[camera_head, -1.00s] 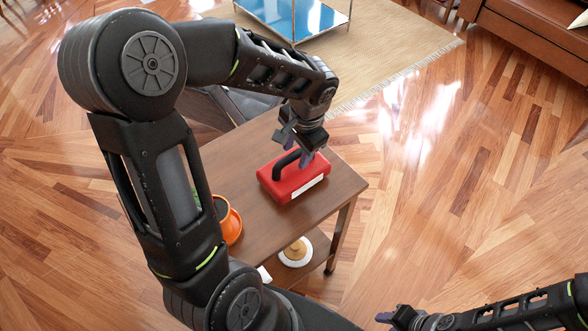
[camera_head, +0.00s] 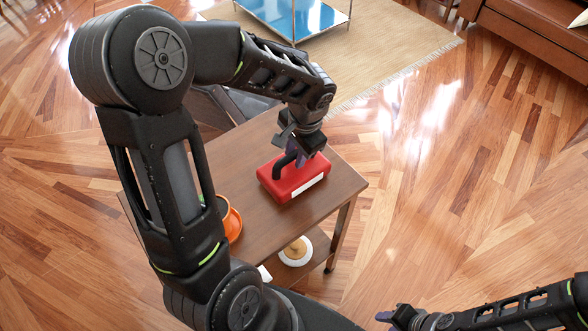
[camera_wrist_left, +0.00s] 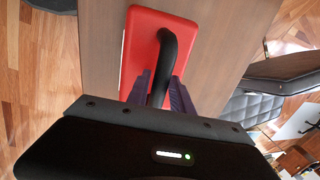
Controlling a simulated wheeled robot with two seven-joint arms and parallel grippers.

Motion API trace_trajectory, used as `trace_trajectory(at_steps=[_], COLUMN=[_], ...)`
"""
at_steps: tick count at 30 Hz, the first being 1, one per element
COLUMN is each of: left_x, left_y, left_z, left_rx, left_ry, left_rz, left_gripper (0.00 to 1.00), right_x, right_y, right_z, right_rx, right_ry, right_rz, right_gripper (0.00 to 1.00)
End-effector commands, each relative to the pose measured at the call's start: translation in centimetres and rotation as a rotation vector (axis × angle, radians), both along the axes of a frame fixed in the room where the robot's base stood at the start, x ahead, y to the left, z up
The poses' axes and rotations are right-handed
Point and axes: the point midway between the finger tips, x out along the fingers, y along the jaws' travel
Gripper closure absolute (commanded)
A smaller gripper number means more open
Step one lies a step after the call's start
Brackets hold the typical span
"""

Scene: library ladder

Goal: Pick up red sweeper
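The red sweeper (camera_head: 294,180), a red block with a black arched handle and a white strip along one side, lies on the small wooden table. My left gripper (camera_head: 297,157) is right above it with its fingers at the handle. In the left wrist view the black handle (camera_wrist_left: 168,52) passes between the two purple fingers (camera_wrist_left: 160,90), one on each side. A gap shows between the handle and the right finger, so the fingers look open around it. The red body (camera_wrist_left: 142,40) lies beyond. My right gripper (camera_head: 388,315) is at the bottom right, away from the table; its fingers are unclear.
The wooden table (camera_head: 255,225) also bears an orange pot (camera_head: 230,222) at its left. A white and gold round object (camera_head: 296,250) is on its lower shelf. A dark grey seat (camera_head: 238,103) stands behind. Open wood floor (camera_head: 440,190) lies to the right.

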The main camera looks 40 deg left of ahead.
Motion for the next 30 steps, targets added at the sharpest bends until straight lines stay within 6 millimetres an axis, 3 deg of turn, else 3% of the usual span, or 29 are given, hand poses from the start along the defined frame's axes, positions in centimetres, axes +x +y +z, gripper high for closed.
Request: trace_trajectory(at_steps=[9, 30], left_x=[0.0, 0.0], left_y=[0.0, 0.0], left_z=[0.0, 0.0], left_rx=[0.0, 0.0], left_ry=[0.0, 0.0], left_rz=[0.0, 0.0], left_gripper=[1.0, 1.0], right_x=[0.0, 0.0], right_y=[0.0, 0.0], right_z=[0.0, 0.0], right_rx=[0.0, 0.0], right_ry=[0.0, 0.0], right_rz=[0.0, 0.0], right_gripper=[0.64, 0.64])
